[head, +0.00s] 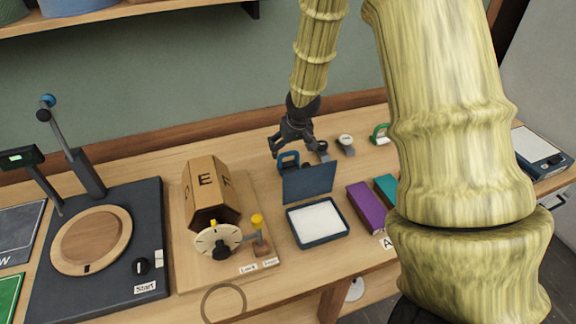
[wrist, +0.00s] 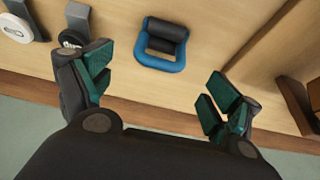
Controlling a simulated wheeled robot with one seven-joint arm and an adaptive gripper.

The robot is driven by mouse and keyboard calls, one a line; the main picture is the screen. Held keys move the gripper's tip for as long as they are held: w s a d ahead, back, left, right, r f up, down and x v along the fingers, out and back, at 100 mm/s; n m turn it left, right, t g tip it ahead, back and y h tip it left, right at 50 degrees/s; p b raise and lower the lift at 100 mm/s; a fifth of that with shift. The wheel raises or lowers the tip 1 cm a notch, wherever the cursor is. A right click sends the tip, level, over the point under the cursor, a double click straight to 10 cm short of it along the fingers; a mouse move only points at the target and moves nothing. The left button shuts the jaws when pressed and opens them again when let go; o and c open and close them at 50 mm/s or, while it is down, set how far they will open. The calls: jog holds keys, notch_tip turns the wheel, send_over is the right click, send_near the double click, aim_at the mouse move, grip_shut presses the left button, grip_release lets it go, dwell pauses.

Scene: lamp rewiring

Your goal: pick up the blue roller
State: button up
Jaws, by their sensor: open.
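The blue roller (head: 289,161) lies on the wooden bench near its back edge, behind the open blue pad case. In the wrist view the blue roller (wrist: 163,47) shows a rounded blue handle frame and a dark cylinder. My gripper (head: 296,145) is above the bench close to the roller, pointing down. In the wrist view my gripper (wrist: 157,82) is open and empty, with its green-padded fingers wide apart. The roller lies beyond the fingertips, between them left to right, and nothing touches it.
Two grey-handled tools (head: 345,145) stand right of the roller, with a green-handled one (head: 379,133) farther right. The blue case's raised lid (head: 309,183) stands just in front. Purple (head: 366,207) and teal blocks lie right; a lettered wooden drum (head: 210,190) stands left.

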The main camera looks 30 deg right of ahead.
aim_at(287, 162)
jog(key=shift+p+x, duration=1.25)
jog(key=shift+x, duration=3.5)
jog(key=c, duration=1.1)
jog(key=shift+r, duration=0.2)
jog(key=shift+r+b, duration=0.8)
jog(key=shift+r, duration=4.1)
